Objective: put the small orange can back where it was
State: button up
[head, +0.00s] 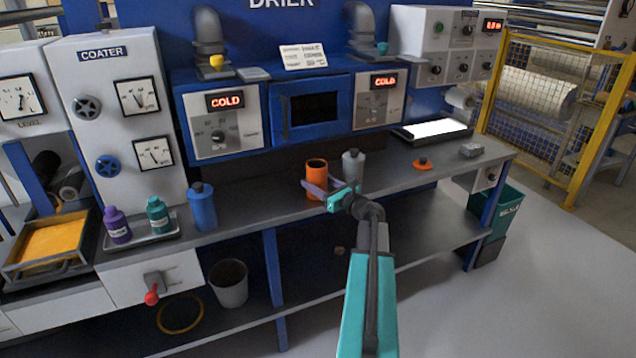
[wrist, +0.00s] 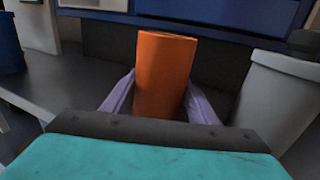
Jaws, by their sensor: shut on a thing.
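The small orange can (head: 317,175) stands upright at the bench's front part, below the drier, with its dark open top showing in the head view. My gripper (head: 325,190) is shut on it, with a purple finger on each side. In the wrist view the orange can (wrist: 163,75) sits between the purple fingers (wrist: 160,103), slightly tilted in the picture. I cannot tell whether its base touches the bench. An orange lid with a dark knob (head: 422,164) lies on the bench to the right.
A grey bottle (head: 353,166) stands close on the right of the can; it also shows in the wrist view (wrist: 275,95). A blue bottle (head: 202,208) and a tray with purple and teal bottles (head: 140,240) stand left. The bench (head: 255,198) between blue bottle and can is clear.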

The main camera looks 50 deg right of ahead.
jog(key=o, duration=1.4)
jog(key=shift+r, duration=0.1)
jog(key=s+b, duration=0.1)
jog(key=s, duration=1.1)
jog(key=shift+a, duration=0.4)
